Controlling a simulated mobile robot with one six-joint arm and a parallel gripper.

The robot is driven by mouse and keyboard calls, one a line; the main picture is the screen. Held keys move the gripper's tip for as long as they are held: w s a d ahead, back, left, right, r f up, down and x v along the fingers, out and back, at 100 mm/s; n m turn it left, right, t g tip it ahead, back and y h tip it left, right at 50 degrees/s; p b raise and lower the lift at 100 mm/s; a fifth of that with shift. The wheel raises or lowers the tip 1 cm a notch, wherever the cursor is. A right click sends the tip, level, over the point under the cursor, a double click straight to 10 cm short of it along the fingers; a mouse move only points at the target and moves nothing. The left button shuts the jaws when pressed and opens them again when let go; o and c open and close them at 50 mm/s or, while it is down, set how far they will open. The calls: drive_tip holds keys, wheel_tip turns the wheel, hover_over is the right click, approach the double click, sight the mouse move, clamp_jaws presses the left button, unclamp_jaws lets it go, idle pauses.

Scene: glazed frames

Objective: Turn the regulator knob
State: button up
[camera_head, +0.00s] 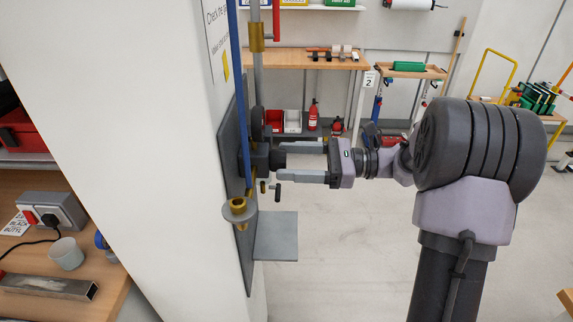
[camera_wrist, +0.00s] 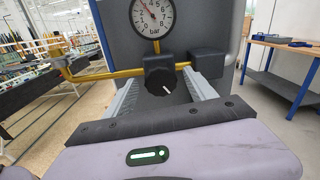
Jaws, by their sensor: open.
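The black regulator knob (camera_wrist: 161,82) with a white pointer line shows in the wrist view, below a round pressure gauge (camera_wrist: 152,16) marked "bar". In the head view the knob (camera_head: 278,160) sticks out from the wall panel toward my gripper. My gripper (camera_head: 300,162) is open, with its two fingers pointing left at the panel. In the wrist view its fingers (camera_wrist: 161,90) lie to the left and right of the knob, with the knob between their tips. Gaps show on both sides, and I cannot tell whether either finger touches it.
The grey panel (camera_head: 242,245) on the white pillar (camera_head: 150,150) carries a blue pipe (camera_head: 237,90), a brass pipe (camera_wrist: 92,74) and a dark block (camera_wrist: 207,60). A grey shelf plate (camera_head: 276,237) juts out below my gripper. The floor (camera_head: 350,255) under my arm is clear.

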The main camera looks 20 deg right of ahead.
drive_tip(key=shift+w+a, duration=0.2)
drive_tip(key=shift+a, duration=0.3)
drive_tip(key=shift+c, duration=0.5)
drive_tip(key=c, duration=1.3)
